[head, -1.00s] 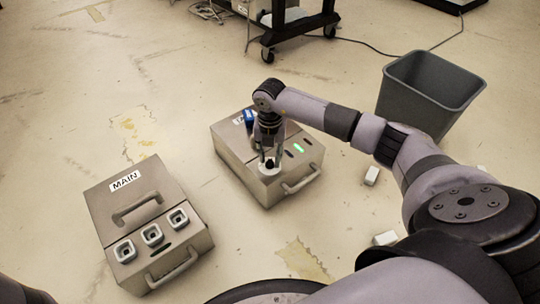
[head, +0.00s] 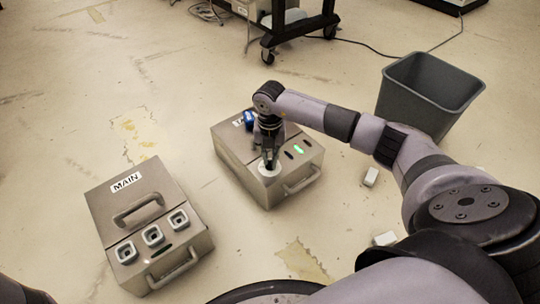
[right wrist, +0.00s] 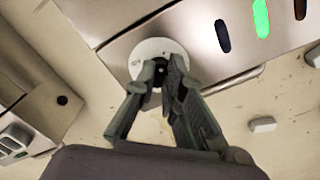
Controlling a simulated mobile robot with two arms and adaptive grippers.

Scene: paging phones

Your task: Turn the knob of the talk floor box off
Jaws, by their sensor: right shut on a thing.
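A grey metal floor box (head: 235,165) stands in the middle of the head view; its label is mostly hidden by my arm. A pale round dial plate (head: 262,171) is on its top near the front left corner. My right gripper (head: 269,163) points down at the dial and is shut on the small dark knob (right wrist: 156,84) at its centre. The right wrist view shows the white plate (right wrist: 150,50) around the fingertips. Beside the dial are slot lights; one glows green (head: 299,149), the others are dark. My left gripper is not in view.
A second box labelled MAIN (head: 101,205) stands to the left, with several square sockets and handles. A grey bin (head: 425,95) is at the right. Small white blocks (head: 370,177) lie on the floor. A black wheeled cart stands behind. Floor between the boxes is clear.

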